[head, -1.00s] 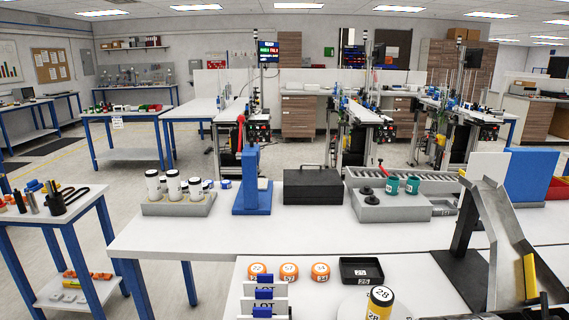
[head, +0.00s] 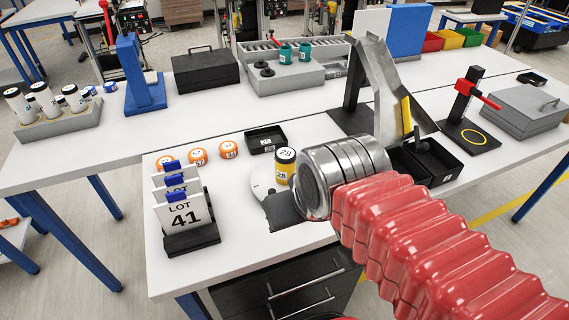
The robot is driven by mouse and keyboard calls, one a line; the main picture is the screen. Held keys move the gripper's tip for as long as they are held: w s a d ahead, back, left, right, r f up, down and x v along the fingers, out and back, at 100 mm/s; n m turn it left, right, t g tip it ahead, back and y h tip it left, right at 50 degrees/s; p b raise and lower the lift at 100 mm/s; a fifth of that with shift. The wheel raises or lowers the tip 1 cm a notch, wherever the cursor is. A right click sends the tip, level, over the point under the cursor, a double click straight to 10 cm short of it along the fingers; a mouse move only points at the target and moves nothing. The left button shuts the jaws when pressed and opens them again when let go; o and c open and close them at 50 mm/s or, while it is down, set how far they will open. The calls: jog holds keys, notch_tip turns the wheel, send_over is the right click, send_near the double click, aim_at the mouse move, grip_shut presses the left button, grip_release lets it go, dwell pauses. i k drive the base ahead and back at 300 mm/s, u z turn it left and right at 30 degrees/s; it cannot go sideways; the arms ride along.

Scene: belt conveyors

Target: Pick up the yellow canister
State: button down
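The yellow canister (head: 285,168) has a black lid and top band with the number 28. It stands upright on or beside a pale round plate (head: 260,180) on the near white table. My arm reaches in from the lower right, with red ribbed bellows and a silver ringed wrist just right of the canister. My gripper (head: 282,211) shows only as a dark grey piece at the wrist's left, just in front of the canister. Its fingertips are not clear, and I cannot tell whether it touches the canister. The canister's right side is close to or partly behind the wrist.
A LOT 41 card rack (head: 192,242) stands to the left. A metal chute (head: 385,85) and black bins (head: 433,158) are to the right. The table front between rack and arm is clear.

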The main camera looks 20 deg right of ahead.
aim_at(286, 158)
jog(key=u, duration=0.3)
jog(key=k, duration=0.8)
jog(key=u, duration=0.55)
jog(key=k, duration=0.55)
jog(key=u, duration=0.5)
jog(key=i, duration=1.05)
jog(key=z, duration=0.4)
